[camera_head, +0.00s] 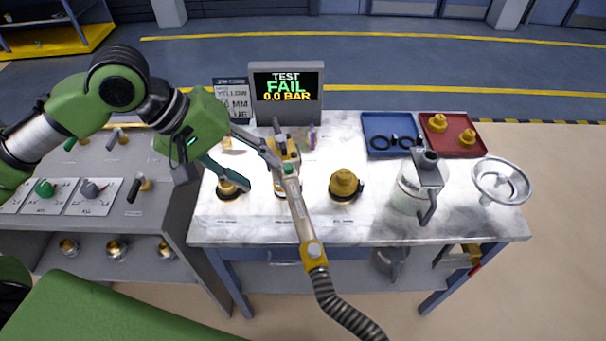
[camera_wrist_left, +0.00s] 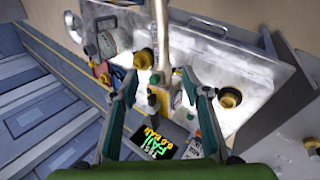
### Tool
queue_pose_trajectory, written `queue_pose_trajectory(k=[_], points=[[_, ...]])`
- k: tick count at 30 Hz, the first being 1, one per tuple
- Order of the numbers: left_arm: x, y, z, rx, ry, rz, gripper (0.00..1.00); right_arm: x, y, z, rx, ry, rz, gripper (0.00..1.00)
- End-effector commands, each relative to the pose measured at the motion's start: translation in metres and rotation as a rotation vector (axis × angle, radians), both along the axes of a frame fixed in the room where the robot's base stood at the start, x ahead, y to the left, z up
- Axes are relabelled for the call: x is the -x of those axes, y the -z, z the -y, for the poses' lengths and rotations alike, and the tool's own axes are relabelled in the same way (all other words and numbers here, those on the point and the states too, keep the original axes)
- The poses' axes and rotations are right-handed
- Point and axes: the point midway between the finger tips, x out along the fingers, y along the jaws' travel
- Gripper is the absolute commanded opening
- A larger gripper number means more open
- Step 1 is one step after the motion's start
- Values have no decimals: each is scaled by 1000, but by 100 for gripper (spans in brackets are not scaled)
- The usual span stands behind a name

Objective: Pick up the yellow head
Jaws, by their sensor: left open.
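The wand also shows in the left wrist view (camera_wrist_left: 160,35). A yellow-brass fitting (camera_head: 345,183) sits on the right station and another (camera_head: 229,187) on the left station. I cannot tell which yellow part is the task's head. My left gripper (camera_head: 262,172) is open above the middle station; in the wrist view the wand's upper part lies between its fingers (camera_wrist_left: 165,90). Contact is unclear. My right gripper is out of view.
A screen (camera_head: 286,92) reads TEST FAIL 0.0 BAR. A blue tray (camera_head: 378,122) holds black rings; a red tray (camera_head: 450,146) holds yellow fittings. A grey side bench (camera_head: 165,205) is at the left.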

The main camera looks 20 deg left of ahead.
Motion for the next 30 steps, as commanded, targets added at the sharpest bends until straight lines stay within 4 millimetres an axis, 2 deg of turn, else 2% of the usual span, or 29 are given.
queue_pose_trajectory(k=[10, 20, 24, 30], points=[[-17, 50, 30, 6, -5, -9, 43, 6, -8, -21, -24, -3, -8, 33], [-26, 74, 44, 4, -5, -7, 43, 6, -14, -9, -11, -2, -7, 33], [-32, 91, 54, 4, -4, -7, 43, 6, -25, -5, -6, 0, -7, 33], [-39, 110, 63, 3, -4, -4, 43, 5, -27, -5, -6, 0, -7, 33]])
